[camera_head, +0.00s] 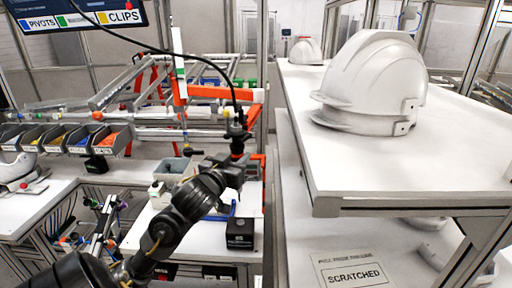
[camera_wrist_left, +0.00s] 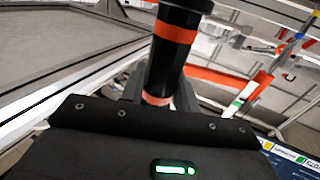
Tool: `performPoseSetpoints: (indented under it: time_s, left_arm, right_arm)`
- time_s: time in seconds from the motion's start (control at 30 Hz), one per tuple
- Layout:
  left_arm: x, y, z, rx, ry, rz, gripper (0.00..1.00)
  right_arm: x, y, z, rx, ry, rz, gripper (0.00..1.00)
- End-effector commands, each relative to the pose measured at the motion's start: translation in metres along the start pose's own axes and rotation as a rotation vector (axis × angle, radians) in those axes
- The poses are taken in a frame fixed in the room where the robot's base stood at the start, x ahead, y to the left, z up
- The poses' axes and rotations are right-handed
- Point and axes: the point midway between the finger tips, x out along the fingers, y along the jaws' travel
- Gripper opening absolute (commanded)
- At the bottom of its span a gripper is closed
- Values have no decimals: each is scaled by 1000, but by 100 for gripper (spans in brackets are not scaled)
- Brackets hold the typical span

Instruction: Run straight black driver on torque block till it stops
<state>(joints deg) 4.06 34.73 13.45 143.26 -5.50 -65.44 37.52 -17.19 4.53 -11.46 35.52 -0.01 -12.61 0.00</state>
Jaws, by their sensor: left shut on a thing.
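The straight black driver (camera_head: 237,136) hangs upright on a dark cable over the middle table. In the left wrist view the driver (camera_wrist_left: 174,50) is a black cylinder with orange bands. My left gripper (camera_head: 232,165) is shut on it, with a dark finger on either side of the driver. A black block (camera_head: 240,234) with a pale label, which looks like the torque block, sits on the table below the gripper. The driver's lower end is hidden behind my gripper and arm, and it appears above the block, apart from it. My right gripper is out of view.
A white shelf (camera_head: 420,180) at the right bears stacked white helmet shells (camera_head: 372,85), with a SCRATCHED sign (camera_head: 353,273) below. Parts bins (camera_head: 75,140) and an orange-jointed frame (camera_head: 178,80) stand behind.

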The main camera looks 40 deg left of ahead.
Motion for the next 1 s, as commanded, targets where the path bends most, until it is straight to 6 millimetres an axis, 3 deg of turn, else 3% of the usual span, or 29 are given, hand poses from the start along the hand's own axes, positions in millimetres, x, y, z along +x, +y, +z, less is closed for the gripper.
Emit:
performPoseSetpoints:
  time_s: [0.03, 0.2, 0.63, 1.0]
  left_arm:
    - [0, 0, 13, -1, -2, -1, 0]
    - [0, 0, 28, -1, -2, -1, 0]
    - [0, 0, 29, 0, -2, -1, 0]
    - [0, 0, 50, -1, -2, -1, 0]
  right_arm:
    - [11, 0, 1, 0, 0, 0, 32]
    - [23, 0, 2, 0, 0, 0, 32]
    - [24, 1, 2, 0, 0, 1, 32]
    - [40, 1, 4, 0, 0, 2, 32]
